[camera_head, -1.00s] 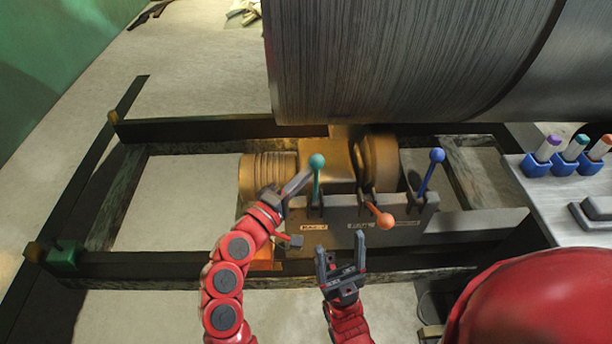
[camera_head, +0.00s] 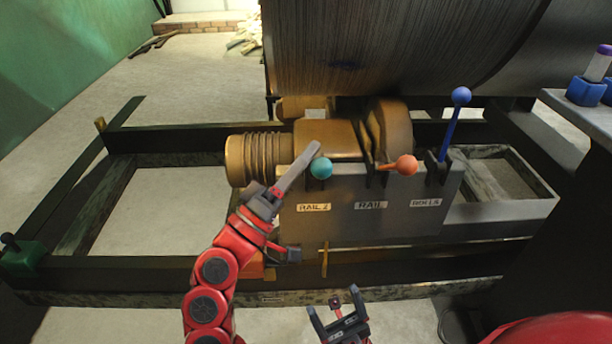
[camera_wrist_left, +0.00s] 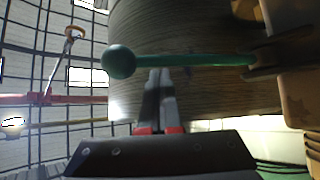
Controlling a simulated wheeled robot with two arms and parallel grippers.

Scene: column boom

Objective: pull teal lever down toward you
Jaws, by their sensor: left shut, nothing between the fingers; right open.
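The teal lever (camera_head: 321,168) has a round ball knob and sits at the left of the grey control box, above the "RAIL 2" label. Its ball faces me near the box's top edge and hides most of the shaft. In the left wrist view the teal lever (camera_wrist_left: 190,61) lies nearly level, with its ball at the left. My left gripper (camera_head: 315,148) is shut and empty, its fingertips just behind and left of the ball. In the wrist view these fingertips (camera_wrist_left: 160,72) meet the shaft's edge; contact is unclear. My right gripper (camera_head: 333,303) is open and empty, low in front.
The orange lever (camera_head: 405,165) also leans toward me; the blue lever (camera_head: 460,97) stands upright at the right. The grey control box (camera_head: 340,215) sits on a dark frame before a large ribbed drum (camera_head: 390,50). A table with blue holders (camera_head: 586,92) is at right.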

